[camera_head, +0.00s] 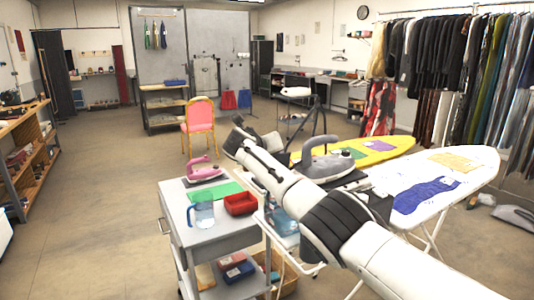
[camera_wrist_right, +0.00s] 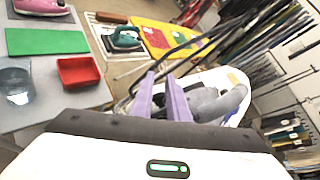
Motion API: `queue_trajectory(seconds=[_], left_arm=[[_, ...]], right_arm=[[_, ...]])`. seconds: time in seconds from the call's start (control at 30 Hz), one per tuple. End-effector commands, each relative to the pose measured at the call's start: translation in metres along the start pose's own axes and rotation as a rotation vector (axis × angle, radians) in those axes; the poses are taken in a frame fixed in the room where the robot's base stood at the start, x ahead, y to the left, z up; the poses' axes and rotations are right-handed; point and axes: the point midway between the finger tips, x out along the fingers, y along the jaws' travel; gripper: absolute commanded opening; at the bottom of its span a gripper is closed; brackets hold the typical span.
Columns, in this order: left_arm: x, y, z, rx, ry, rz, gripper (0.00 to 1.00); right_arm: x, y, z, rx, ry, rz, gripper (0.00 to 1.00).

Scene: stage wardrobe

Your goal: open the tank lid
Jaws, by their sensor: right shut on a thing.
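A grey iron (camera_head: 325,160) stands at the near left end of the white ironing board, partly behind my right arm in the head view. In the right wrist view the iron (camera_wrist_right: 218,104) is just right of my right gripper (camera_wrist_right: 163,82). The purple fingers are close together against its left part, shut on a small part there that I take to be the tank lid. The lid itself is hidden by the fingers, so its angle cannot be told. My left gripper is in neither view.
A grey cart (camera_head: 177,203) at left holds a pink iron (camera_head: 203,170), a green mat (camera_head: 222,190), a blue jug (camera_head: 202,212) and a red tray (camera_head: 240,204). A teal iron (camera_wrist_right: 124,38) stands by the yellow board (camera_head: 385,147). Open floor lies left.

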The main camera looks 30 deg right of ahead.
Motion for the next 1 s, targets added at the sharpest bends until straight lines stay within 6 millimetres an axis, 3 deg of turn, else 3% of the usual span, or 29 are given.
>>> queue_trajectory(seconds=[0.03,0.77,0.8,0.83,1.0], left_arm=[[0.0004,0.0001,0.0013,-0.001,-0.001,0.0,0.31],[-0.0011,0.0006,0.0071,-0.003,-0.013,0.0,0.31],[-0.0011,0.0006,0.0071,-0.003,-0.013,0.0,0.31],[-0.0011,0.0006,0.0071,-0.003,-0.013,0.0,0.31],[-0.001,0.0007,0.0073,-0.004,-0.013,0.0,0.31]], right_arm=[[0.0016,0.01,-0.0131,-0.009,0.025,0.015,0.0],[0.0032,0.0068,-0.0158,-0.015,0.042,0.01,0.0],[0.0032,0.0067,-0.0159,-0.015,0.042,0.01,0.16],[0.0032,0.0068,-0.0158,-0.015,0.042,0.01,0.21],[0.0036,0.006,-0.0153,-0.013,0.041,0.01,0.23]])
